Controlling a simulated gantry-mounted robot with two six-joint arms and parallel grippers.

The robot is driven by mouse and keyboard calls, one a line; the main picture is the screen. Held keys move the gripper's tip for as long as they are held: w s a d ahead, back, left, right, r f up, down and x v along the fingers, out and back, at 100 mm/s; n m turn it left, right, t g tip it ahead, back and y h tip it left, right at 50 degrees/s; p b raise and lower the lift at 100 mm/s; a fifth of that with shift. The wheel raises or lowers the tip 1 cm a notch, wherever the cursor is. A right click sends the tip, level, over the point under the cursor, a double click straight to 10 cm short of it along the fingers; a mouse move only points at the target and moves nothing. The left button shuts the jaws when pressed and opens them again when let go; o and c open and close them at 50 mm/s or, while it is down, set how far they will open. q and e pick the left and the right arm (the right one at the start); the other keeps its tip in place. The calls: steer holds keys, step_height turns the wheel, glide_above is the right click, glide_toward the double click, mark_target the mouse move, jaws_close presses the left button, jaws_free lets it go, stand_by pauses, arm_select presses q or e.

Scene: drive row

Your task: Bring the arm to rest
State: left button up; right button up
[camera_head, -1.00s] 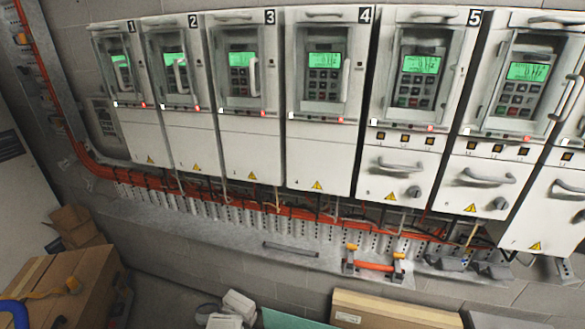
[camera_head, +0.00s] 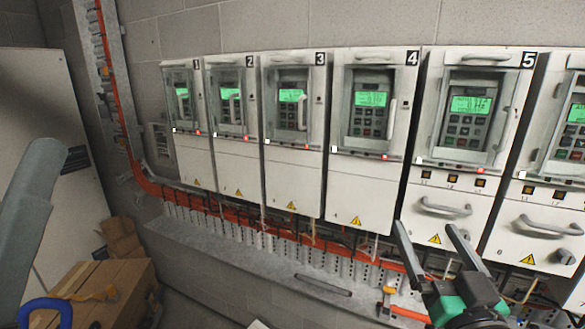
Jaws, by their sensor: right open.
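My right gripper (camera_head: 428,228) comes in from the lower right of the head view. Its two grey fingers point up and stand apart, with nothing between them. It appears in front of the lower part of drive 5 (camera_head: 462,205) and the orange cables; I cannot tell how far it is from them. A grey arm link of mine crosses the left edge. My left gripper is not in view.
A row of white drives with lit green screens hangs on the block wall, including drive 1 (camera_head: 190,150) and drive 4 (camera_head: 365,185). Below run orange cables (camera_head: 225,214) and a grey ledge (camera_head: 240,262). Cardboard boxes (camera_head: 105,285) stand at lower left.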

steer(key=s+a+r+n+t+y, duration=0.3)
steer(key=s+r+t, duration=0.4)
steer(key=s+r, duration=1.1)
step_height(320, 180, up, 17)
steer(key=p, duration=1.8)
steer(key=shift+w+a+r+m, duration=0.15)
steer(key=shift+w+a+m, duration=0.1)
steer(key=shift+w+m, duration=0.15)
